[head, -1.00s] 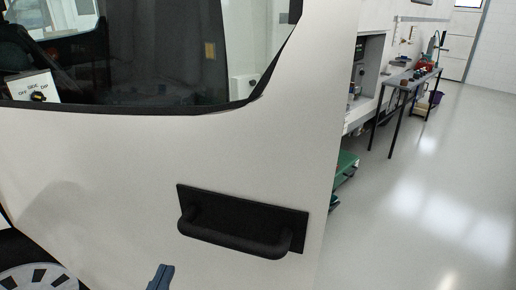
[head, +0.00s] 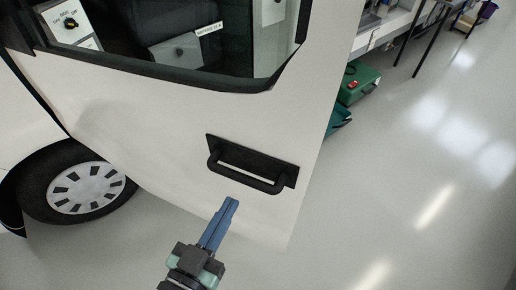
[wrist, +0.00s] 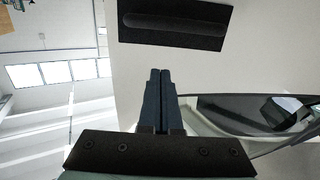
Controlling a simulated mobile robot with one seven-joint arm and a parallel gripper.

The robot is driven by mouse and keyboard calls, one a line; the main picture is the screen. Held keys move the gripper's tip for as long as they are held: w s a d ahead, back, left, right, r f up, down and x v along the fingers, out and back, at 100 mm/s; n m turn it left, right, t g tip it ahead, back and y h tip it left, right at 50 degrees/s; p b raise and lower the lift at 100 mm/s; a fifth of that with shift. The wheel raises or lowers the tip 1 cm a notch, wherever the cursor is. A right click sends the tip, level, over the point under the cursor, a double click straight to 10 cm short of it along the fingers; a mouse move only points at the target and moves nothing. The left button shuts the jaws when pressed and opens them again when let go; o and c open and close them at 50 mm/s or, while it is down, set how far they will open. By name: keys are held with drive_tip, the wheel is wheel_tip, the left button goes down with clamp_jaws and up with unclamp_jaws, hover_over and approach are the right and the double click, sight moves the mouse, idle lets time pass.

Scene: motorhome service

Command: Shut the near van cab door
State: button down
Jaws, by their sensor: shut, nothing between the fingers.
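The white van cab door (head: 150,120) fills the middle of the head view, with its window at the top. It looks ajar, though its hinge side is hard to judge. A black bar handle (head: 247,180) on a black plate is fixed low on its right part. My gripper (head: 233,201) is just below the handle, fingers together and empty, in front of the door panel. In the wrist view the closed blue fingers (wrist: 160,75) point toward the door panel (wrist: 150,55), and the handle (wrist: 172,22) lies beyond their tips. I cannot tell whether the tips touch the panel.
A wheel (head: 85,190) shows at the lower left. Green cases (head: 355,82) stand on the floor just past the door's right edge. A bench with dark legs (head: 425,35) is at the upper right. The grey floor (head: 420,200) on the right is clear.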

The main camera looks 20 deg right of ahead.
drive_tip(key=p, duration=0.5)
approach(262, 148)
drive_tip(key=x, duration=0.5)
drive_tip(key=shift+w+d+r, duration=0.1)
drive_tip(key=shift+r, duration=0.1)
drive_tip(key=shift+w+d+f+p, duration=0.25)
drive_tip(key=shift+w+d+p, duration=0.2)
drive_tip(key=shift+w+d, duration=0.15)
